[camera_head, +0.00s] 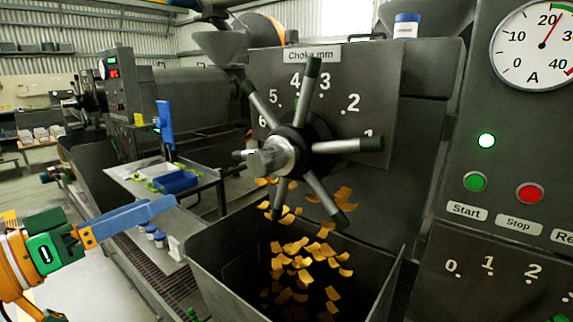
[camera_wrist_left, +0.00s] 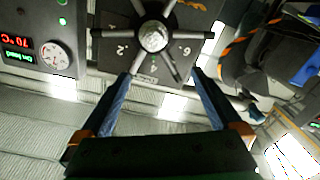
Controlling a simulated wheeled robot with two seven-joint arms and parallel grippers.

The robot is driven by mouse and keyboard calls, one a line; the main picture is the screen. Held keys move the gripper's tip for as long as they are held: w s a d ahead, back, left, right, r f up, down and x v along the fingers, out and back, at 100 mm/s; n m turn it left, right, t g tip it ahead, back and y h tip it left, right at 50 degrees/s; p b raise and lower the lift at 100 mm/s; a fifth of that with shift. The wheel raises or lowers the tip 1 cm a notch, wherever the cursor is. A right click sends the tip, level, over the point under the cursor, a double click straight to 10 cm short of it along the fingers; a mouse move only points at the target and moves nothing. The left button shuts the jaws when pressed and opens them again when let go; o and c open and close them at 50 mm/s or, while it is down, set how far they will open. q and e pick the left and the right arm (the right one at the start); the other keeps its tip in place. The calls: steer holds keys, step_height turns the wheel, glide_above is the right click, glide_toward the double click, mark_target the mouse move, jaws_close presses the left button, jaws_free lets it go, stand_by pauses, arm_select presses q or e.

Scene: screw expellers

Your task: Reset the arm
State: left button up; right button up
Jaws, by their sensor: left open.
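My left arm comes in from the left edge of the head view. Its gripper (camera_head: 150,210), with blue fingers on an orange and green wrist, points right toward the press. It is apart from the choke handwheel (camera_head: 287,150) and the hopper bin. In the left wrist view the two blue fingers (camera_wrist_left: 160,77) are spread wide with nothing between them. The spoked handwheel (camera_wrist_left: 153,37) shows beyond them, upside down. My right gripper is not in either view.
An open dark bin (camera_head: 225,285) stands under the handwheel, with orange flakes (camera_head: 305,260) falling into it. A side table (camera_head: 195,188) holds a blue tray. A control panel with a red stop button (camera_head: 529,193) stands at right.

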arm_select(q)
steer(key=w+a+f+n+t+y, duration=0.1)
steer(key=w+a+f+n+y, duration=0.35)
steer(key=f, duration=0.45)
steer(key=w+a+f+n+y, duration=0.25)
steer(key=w+a+f, duration=0.25)
steer(key=a+f, duration=0.3)
steer(key=s+a+f+g+y, duration=0.1)
steer(key=s+f+g+y, duration=0.2)
steer(key=f, duration=1.3)
steer(key=s+a+f+g+y, duration=0.25)
steer(key=s+f, duration=0.25)
steer(key=f, duration=1)
steer(key=s+d+f+m+g, duration=0.1)
steer(key=s+d+f+g, duration=0.35)
steer(key=s+f, duration=0.75)
steer(key=s+d+f+m+g, duration=0.1)
steer(key=s+d+f+m, duration=0.1)
steer(key=s, duration=0.5)
steer(key=s+d+f+m+g+h, duration=0.1)
steer(key=s+d+f+m+g, duration=0.1)
steer(key=s+d+f, duration=0.3)
steer(key=s+d+f+m+g+h, duration=0.1)
steer(key=s+d+f, duration=0.2)
steer(key=s+d, duration=0.3)
steer(key=s, duration=0.4)
steer(key=shift+s+f+m+g, duration=0.2)
steer(key=shift+s+m+g, duration=0.1)
steer(key=shift+m, duration=0.1)
